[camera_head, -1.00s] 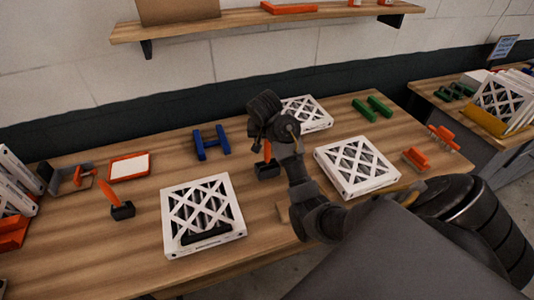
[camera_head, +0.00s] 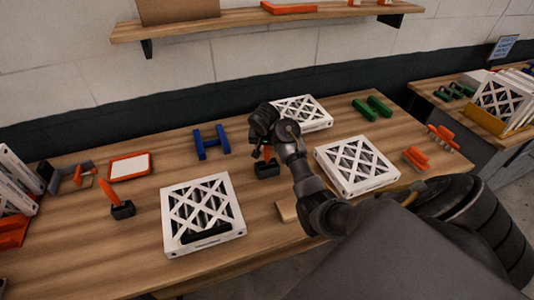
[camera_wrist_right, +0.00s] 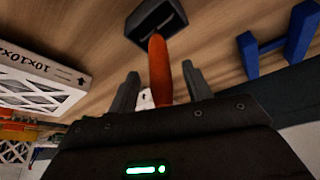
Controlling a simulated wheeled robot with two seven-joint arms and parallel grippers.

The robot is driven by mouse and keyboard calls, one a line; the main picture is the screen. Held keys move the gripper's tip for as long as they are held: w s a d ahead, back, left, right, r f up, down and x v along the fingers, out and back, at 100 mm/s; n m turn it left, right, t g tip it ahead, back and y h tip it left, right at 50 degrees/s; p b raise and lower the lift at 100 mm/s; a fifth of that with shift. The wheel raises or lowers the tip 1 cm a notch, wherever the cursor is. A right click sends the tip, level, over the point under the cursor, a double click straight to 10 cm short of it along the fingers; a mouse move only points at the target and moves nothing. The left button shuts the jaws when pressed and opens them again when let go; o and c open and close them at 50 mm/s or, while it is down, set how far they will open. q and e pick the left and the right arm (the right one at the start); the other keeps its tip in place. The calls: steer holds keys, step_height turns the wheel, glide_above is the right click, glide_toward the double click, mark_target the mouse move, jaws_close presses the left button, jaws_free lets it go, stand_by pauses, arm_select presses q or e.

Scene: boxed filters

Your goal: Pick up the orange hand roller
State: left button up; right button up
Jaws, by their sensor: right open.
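An orange-handled hand roller (camera_head: 267,170) with a dark head stands on the wooden table, left of my right arm. Its orange handle points up toward my right gripper (camera_head: 264,147). In the right wrist view the orange handle (camera_wrist_right: 159,68) lies between the two spread fingers of my right gripper (camera_wrist_right: 162,78), with a gap on each side. The dark head (camera_wrist_right: 156,22) is beyond the fingertips. The gripper is open and not closed on the handle. A similar orange-handled tool (camera_head: 121,208) stands farther left on the table. My left gripper is not in view.
White boxed filters lie at front (camera_head: 204,214), right (camera_head: 356,166) and back (camera_head: 302,112). A blue H-shaped piece (camera_head: 211,142) stands behind the roller. Green pieces (camera_head: 372,107) and an orange brush-like piece (camera_head: 416,158) are to the right.

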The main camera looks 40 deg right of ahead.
steer(key=shift+x, duration=1.55)
steer(key=shift+c, duration=0.3)
steer(key=shift+r, duration=0.1)
steer(key=shift+c, duration=1.2)
steer(key=c, duration=0.7)
steer(key=shift+c, duration=0.4)
steer(key=shift+w+r, duration=0.1)
